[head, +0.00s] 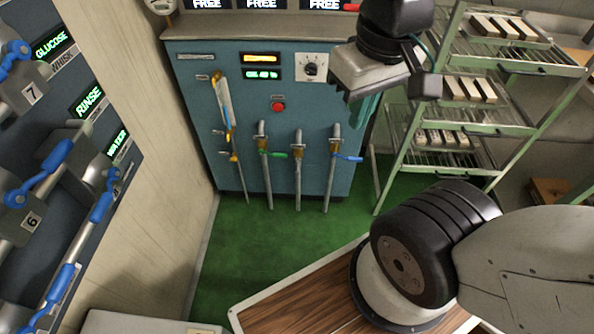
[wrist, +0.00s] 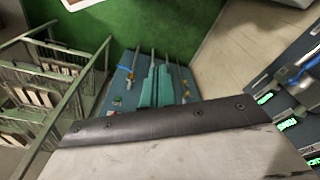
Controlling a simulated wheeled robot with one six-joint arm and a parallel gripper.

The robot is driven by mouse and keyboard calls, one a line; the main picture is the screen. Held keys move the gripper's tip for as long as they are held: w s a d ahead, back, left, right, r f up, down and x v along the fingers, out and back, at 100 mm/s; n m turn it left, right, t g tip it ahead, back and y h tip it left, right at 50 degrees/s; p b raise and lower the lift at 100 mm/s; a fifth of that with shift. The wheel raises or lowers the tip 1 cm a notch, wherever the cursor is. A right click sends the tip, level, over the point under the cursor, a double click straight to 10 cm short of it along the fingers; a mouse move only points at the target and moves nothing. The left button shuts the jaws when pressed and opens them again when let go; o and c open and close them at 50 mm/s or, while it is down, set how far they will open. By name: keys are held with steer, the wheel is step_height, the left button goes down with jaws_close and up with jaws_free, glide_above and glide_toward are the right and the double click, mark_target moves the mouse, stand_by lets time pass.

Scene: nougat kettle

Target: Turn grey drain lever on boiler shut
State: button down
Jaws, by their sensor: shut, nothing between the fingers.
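The boiler (head: 228,102) is a blue cabinet at the back of the head view, with several vertical pipes on its front. One pipe has a green lever (head: 275,154), one a blue lever (head: 347,158). The middle pipe (head: 298,175) has a brass valve with no coloured handle. I cannot clearly make out the grey drain lever. My gripper (head: 368,106) has teal fingers, hangs before the boiler's right side, and looks apart from the levers. In the wrist view the shut, empty gripper (wrist: 156,72) points toward the boiler (wrist: 183,80), partly hiding it.
A green rack with trays (head: 440,140) stands close right of the boiler. A panel with blue-handled valves (head: 60,200) is on the left wall. The green floor (head: 270,235) before the boiler is clear. A wood-topped surface (head: 300,290) is in front.

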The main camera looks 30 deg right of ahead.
steer(key=c, duration=1.7)
jaws_free()
steer(key=o, duration=0.3)
steer(key=shift+d+f, duration=0.15)
steer(key=shift+f, duration=0.05)
steer(key=shift+o, duration=0.2)
steer(key=w+d+f+g, duration=0.1)
steer(key=w+d+f, duration=0.3)
steer(key=w+f, duration=0.6)
steer(key=w+d+f+m+g, duration=0.1)
steer(key=w+d+f, duration=0.4)
steer(key=f, duration=0.9)
steer(key=w+d+f+g, duration=0.1)
steer(key=w+d+f, duration=0.2)
steer(key=w+f, duration=0.75)
steer(key=n+t, duration=0.1)
steer(key=t, duration=1.5)
glide_toward(297, 174)
step_height(297, 174, down, 10)
steer(key=w+r+t, duration=0.3)
steer(key=r+t, duration=0.1)
steer(key=r, duration=0.2)
steer(key=w, duration=0.7)
steer(key=shift+w+d+f, duration=0.2)
steer(key=shift+w+d, duration=0.05)
steer(key=shift+d, duration=0.05)
